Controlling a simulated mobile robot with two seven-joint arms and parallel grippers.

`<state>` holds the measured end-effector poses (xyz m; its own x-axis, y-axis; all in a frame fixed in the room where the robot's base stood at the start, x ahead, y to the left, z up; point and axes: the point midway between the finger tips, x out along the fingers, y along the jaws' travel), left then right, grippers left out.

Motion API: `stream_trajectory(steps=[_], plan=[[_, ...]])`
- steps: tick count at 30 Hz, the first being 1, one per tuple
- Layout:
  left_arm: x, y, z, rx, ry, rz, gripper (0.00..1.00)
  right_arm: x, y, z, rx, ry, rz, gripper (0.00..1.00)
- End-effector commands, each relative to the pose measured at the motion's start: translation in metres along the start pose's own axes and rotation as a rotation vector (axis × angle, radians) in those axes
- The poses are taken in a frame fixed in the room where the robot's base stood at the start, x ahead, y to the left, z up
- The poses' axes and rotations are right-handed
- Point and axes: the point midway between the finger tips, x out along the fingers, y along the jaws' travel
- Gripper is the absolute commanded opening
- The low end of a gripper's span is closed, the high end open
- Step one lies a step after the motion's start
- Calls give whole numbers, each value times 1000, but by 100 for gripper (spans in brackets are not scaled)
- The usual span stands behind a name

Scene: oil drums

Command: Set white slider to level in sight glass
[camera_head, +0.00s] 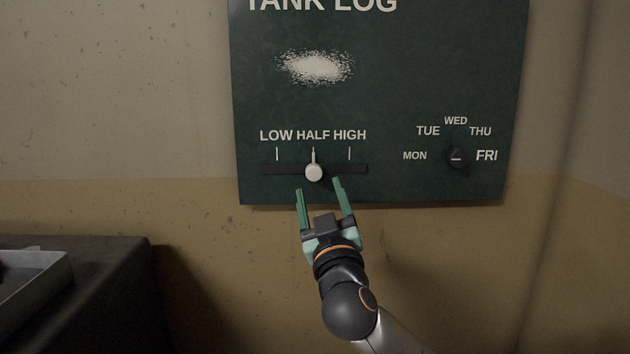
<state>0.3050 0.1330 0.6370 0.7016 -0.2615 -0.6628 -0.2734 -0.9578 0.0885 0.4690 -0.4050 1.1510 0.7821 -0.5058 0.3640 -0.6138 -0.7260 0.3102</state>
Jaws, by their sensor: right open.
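The white slider (314,173) is a round knob on a dark horizontal slot (345,169) in the green tank log board (425,75). It stands at the HALF mark, between LOW and HIGH. My right gripper (319,186) is open, just below the slider, its two green fingers pointing up at the board. The fingertips lie to the left and right of the knob, slightly lower in the picture; nothing is between them that I can see held. Whether they touch the board is unclear. My left gripper is not in view. No sight glass shows in this view.
A dark day dial (457,156) with a white pointer mark sits on the board at right, ringed by MON to FRI. A dark surface (105,270) with a metal tray (58,285) stands at lower left. The wall around the board is bare.

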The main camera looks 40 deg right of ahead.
Motion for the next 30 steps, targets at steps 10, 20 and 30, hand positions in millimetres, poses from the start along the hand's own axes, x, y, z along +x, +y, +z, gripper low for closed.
stream_trajectory(steps=[10,20,30], plan=[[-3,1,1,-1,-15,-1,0,50,0,-1,0,-1,0,68],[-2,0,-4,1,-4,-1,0,55,0,0,1,0,-1,68],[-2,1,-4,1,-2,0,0,55,0,0,1,-1,-1,36]])
